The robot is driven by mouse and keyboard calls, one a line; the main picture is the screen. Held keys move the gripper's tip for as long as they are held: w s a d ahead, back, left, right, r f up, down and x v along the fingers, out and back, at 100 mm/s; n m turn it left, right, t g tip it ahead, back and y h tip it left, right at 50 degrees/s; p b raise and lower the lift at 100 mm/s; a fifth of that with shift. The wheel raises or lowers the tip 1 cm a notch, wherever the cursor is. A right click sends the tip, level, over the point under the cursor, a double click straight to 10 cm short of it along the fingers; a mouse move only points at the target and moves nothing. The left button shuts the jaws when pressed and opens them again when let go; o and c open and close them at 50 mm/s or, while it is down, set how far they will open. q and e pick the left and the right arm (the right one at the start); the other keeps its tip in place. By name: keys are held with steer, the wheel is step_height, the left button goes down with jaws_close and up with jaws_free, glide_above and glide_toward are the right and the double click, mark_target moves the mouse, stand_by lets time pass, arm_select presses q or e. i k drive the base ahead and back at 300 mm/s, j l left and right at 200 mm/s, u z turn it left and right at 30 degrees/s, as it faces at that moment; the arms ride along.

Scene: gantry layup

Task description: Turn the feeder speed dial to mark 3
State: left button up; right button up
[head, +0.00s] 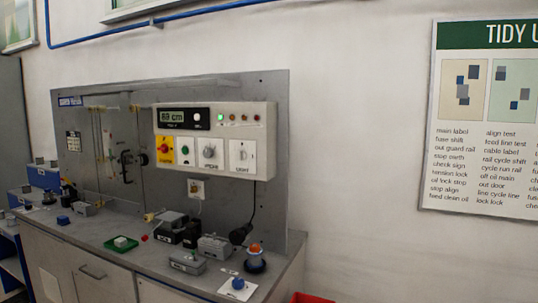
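A light control box (258,120) is mounted on an upright grey panel in the middle of the head view. A round grey dial (209,152) sits on a white plate on it, between a small plate with a green button (185,151) and a white switch plate (243,156). I take this to be the speed dial; its marks and pointer are too small to read. Neither of my grippers is in view.
A display (172,117) reads about "83 cm"; a green lamp (221,117) is lit. A red knob on yellow (165,150) is at left. The bench below holds grey boxes (188,262), a green tray (121,243) and a blue knob (238,283).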

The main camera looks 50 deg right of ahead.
mark_target(207, 152)
steer(key=z, duration=1.2)
